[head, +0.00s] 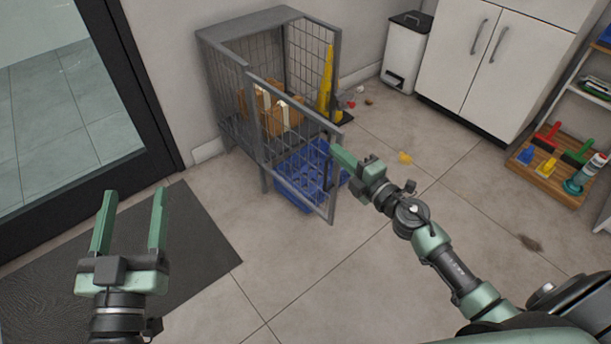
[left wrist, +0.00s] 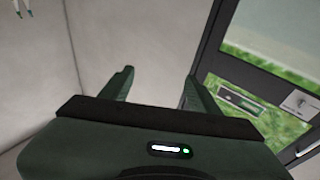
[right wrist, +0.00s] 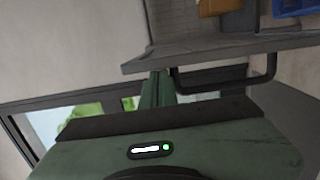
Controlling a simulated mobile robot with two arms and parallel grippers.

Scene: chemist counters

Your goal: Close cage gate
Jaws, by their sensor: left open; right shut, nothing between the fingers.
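The grey wire cage (head: 250,22) stands against the wall in the head view. Its mesh gate (head: 290,122) stands open, swung out toward the front right. A dark handle (head: 327,174) is on the gate's free edge; the handle also shows in the right wrist view (right wrist: 224,92), beside the gate's edge bar (right wrist: 215,50). My right gripper (head: 340,156) is shut and empty, its fingertips at the free edge close to the handle. I cannot tell whether they touch it. My left gripper (head: 132,205) is open and empty, far from the cage, above the dark mat.
A blue crate (head: 342,181) sits behind the open gate. Brown boxes (head: 284,116) are inside the cage. A dark mat (head: 205,225) covers the left floor; the front middle floor is clear.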

